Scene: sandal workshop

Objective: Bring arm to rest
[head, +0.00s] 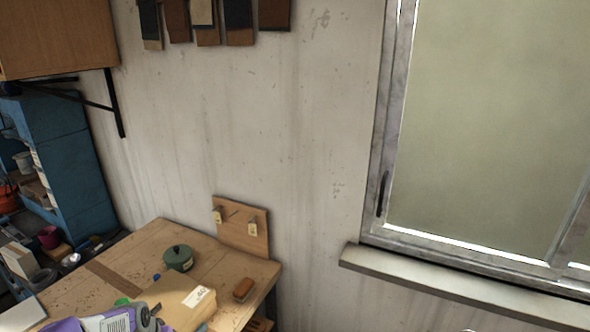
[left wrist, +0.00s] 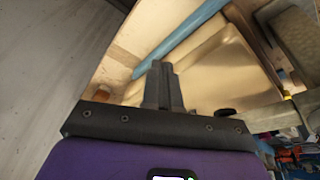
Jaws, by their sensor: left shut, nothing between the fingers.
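My left gripper (left wrist: 163,75) shows in the left wrist view, its two dark fingers together with nothing between them. The purple wrist body fills the bottom of that view. In the head view, a purple and grey part of my arm shows at the bottom left edge, over the near part of the wooden workbench (head: 125,245). The fingers cannot be made out there. My right gripper is in neither view.
A blue shelf unit (head: 70,165) stands left. A window sill (head: 450,285) juts out at right.

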